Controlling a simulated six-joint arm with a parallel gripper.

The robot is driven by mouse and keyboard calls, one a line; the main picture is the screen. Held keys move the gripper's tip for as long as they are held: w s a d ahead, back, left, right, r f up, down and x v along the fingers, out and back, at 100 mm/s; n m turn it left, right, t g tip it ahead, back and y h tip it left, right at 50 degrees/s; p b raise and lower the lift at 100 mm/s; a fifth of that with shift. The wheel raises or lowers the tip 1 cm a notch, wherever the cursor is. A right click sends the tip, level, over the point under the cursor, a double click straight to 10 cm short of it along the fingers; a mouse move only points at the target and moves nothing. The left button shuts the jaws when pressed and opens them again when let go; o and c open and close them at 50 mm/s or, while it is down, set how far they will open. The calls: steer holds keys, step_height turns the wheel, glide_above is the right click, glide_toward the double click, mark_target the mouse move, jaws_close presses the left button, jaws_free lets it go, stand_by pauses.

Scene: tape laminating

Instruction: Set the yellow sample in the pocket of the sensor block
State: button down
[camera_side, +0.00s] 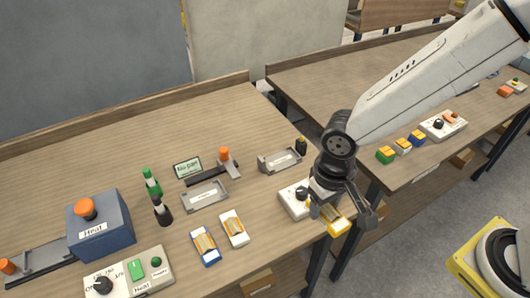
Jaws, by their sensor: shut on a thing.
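The yellow sample (338,225) is in my gripper (341,212), low beyond the right edge of the near bench. The fingers are closed around it and hide part of it. Two grey blocks with shallow pockets and pale labels stand on the near bench, one left of centre (205,197) and one further back right (281,159). A small display that seems to read "No part" (187,167) stands behind the left one, so that may be the sensor block. I see no sample in either pocket. My gripper is right of both.
A blue-edged sample (205,246) and a white sample (233,229) lie in front of the grey blocks. A white knob box (294,199) sits beside my gripper. Green and black bottles, a blue heater box (101,226) and its control panel (130,280) occupy the left.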

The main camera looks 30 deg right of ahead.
steer(key=w+d+f+m, duration=0.2)
steer(key=w+m, duration=0.7)
steer(key=w, duration=0.5)
steer(key=m, duration=0.9)
glide_toward(284, 159)
steer(key=shift+s+a, duration=0.3)
steer(key=shift+s, duration=0.1)
steer(key=shift+w+d+f, duration=0.15)
steer(key=shift+w+d, duration=0.2)
steer(key=shift+w, duration=0.05)
steer(key=shift+f, duration=0.2)
steer(key=shift+f, duration=2.5)
steer(key=shift+f, duration=0.8)
jaws_free()
